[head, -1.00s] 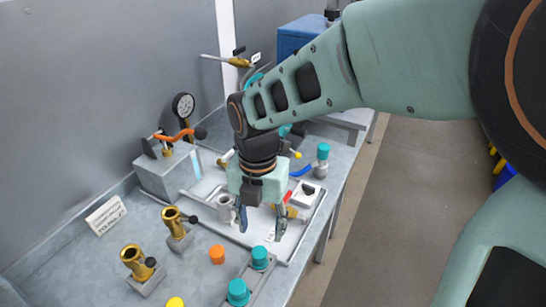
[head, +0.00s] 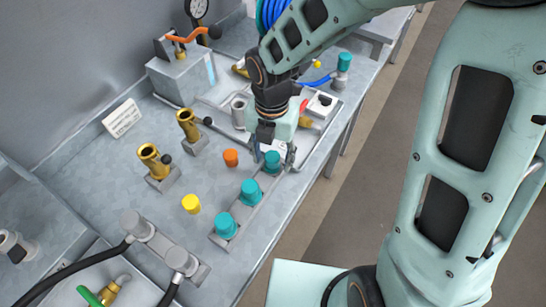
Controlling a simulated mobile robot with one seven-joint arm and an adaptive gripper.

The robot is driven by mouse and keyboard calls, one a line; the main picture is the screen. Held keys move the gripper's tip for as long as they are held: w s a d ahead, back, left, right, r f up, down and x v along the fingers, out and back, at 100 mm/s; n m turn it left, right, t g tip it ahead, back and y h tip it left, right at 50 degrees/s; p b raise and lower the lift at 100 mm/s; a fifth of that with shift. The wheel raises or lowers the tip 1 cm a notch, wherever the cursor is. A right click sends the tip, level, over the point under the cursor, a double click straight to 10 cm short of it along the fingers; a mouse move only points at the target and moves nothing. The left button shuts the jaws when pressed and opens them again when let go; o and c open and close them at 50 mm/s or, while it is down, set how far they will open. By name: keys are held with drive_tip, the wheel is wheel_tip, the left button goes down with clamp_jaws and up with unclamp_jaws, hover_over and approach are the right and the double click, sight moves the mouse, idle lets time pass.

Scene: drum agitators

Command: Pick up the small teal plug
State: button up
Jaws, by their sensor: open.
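Three teal plugs stand upright in a row on a grey rail (head: 237,206) on the metal bench: a far one (head: 272,161), a middle one (head: 250,191) and a near one (head: 225,224). They look close in size, and I cannot tell for sure which is the small one. My gripper (head: 273,158) points down, open and empty, over the far end of the rail. Its fingers appear on either side of the far teal plug, whose top shows between them. I cannot tell whether the tips are level with it or still above it.
An orange plug (head: 231,157) and a yellow plug (head: 190,203) stand left of the rail. Two brass tubes (head: 154,161) (head: 188,125) on blocks stand further left. A grey tray (head: 318,126) with parts lies behind my gripper. Hoses (head: 92,266) run at the lower left.

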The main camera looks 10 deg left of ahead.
drive_tip(key=shift+c, duration=0.3)
drive_tip(key=c, duration=1.2)
drive_tip(key=shift+r, duration=0.2)
